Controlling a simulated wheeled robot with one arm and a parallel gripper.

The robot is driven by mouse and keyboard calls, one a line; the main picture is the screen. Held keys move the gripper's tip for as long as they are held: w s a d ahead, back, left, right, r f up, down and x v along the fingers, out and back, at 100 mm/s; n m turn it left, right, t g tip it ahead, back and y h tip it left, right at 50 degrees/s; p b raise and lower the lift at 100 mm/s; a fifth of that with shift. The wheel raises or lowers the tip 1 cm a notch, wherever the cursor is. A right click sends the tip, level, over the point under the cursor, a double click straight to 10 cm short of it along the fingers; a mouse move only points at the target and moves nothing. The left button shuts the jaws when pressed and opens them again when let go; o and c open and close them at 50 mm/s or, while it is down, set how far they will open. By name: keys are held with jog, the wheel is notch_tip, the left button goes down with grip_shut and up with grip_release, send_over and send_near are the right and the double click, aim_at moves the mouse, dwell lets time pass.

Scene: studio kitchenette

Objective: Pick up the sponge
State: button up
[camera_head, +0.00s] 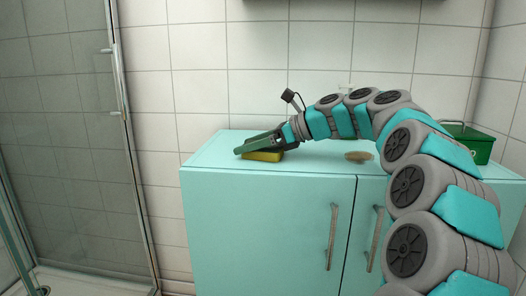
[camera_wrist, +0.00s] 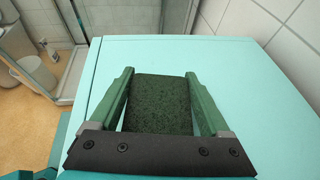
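The sponge (camera_head: 263,157) lies on the pale turquoise counter near its left front edge, with its yellow side showing in the head view. Its dark green speckled top (camera_wrist: 160,103) shows in the wrist view. My gripper (camera_head: 240,151) reaches over it from the right, pointing left and slightly down. In the wrist view, the green fingers of my gripper (camera_wrist: 160,76) are spread on either side of the sponge, with narrow gaps beside it. The sponge's near end is hidden behind the gripper's dark palm.
The counter top (camera_head: 215,152) is bare around the sponge. A small brown object (camera_head: 358,156) lies near the front edge to the right. A green box (camera_head: 470,143) stands at the right end. The tiled wall is behind, and a glass shower door (camera_head: 75,150) is at left.

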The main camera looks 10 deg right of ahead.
jog(key=c, duration=0.6)
